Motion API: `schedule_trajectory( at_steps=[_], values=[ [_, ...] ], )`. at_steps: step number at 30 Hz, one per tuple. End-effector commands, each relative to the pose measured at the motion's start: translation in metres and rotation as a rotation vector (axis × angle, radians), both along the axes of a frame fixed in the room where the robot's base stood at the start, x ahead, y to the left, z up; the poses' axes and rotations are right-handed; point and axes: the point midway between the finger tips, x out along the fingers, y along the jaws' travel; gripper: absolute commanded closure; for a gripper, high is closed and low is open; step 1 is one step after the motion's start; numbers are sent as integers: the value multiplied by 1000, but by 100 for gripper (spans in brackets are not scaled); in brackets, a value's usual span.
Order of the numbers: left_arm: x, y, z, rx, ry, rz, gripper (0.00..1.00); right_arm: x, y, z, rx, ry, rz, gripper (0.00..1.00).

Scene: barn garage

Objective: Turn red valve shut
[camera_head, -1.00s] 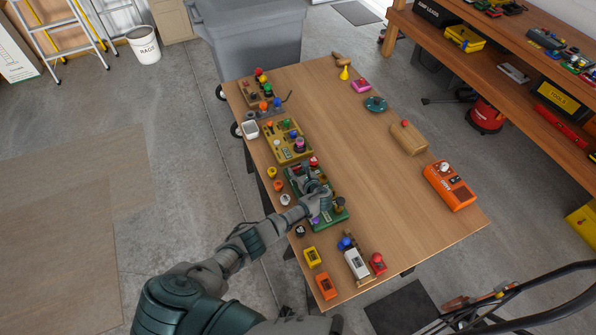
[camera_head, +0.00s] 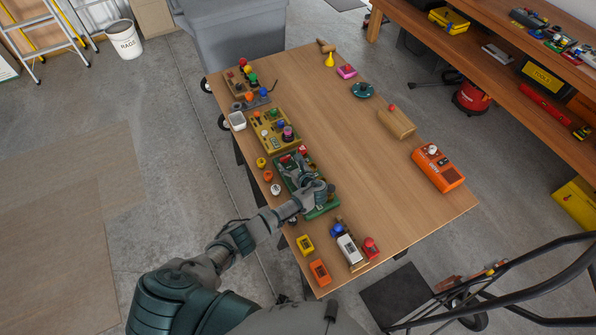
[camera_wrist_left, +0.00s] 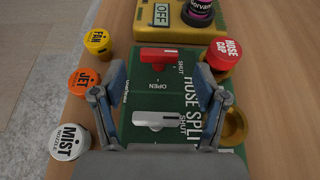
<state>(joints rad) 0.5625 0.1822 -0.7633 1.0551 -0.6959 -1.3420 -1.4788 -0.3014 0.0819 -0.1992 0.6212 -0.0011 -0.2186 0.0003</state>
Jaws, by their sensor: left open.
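The red valve (camera_wrist_left: 158,57) is a red bar handle lying crosswise on a green board (camera_wrist_left: 140,85). OPEN is printed below it and SHUT to its right. A white valve (camera_wrist_left: 152,119) lies nearer on the same board, with its own SHUT label. My left gripper (camera_wrist_left: 160,72) is open, with one finger on each side of the red valve and gaps to both. In the head view my left gripper (camera_head: 298,168) is over the green board (camera_head: 320,211) and hides much of it. My right gripper is not in view.
A red hose cap (camera_wrist_left: 224,53) stands close to the right finger. Yellow FAN (camera_wrist_left: 97,40), orange JET (camera_wrist_left: 84,81) and white MIST (camera_wrist_left: 69,141) caps stand left of the board. A yellow panel (camera_head: 274,131) lies beyond. The table's middle (camera_head: 350,160) is clear.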

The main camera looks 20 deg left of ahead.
Motion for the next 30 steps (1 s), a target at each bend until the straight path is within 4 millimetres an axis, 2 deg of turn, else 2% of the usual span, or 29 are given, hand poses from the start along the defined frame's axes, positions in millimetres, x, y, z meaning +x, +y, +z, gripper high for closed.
schedule_trajectory(
  at_steps=[6,12,30],
  values=[
    [-31,-38,18,-3,0,-4,27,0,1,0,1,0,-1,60],
    [-48,-58,29,-2,3,0,27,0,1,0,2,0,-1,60],
    [-53,-63,31,0,3,0,27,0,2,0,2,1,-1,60]
  ],
)
